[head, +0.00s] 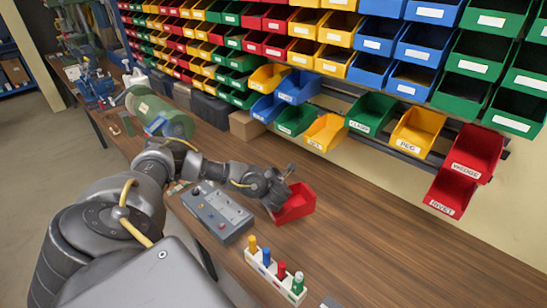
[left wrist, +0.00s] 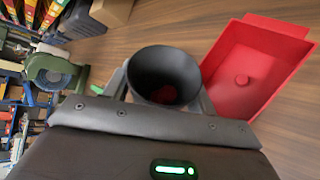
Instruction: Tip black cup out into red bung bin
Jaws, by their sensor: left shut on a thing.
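The black cup (left wrist: 163,62) is in my left gripper (head: 281,181), which is shut on it. In the left wrist view the cup's round mouth faces the camera, and something red (left wrist: 164,94) shows inside it. The red bin (head: 297,207) stands on the bench right beside the gripper; in the left wrist view the red bin (left wrist: 262,62) is just right of the cup. A small round red piece (left wrist: 242,80) shows on the bin's floor. In the head view the cup is mostly hidden by the gripper. My right gripper is not in view.
A grey panel box (head: 217,215) lies under my left forearm. A white rack (head: 274,275) with several coloured pieces stands nearer. A cardboard box (head: 246,125) and rows of coloured bins are behind. The bench (head: 400,240) is clear to the right.

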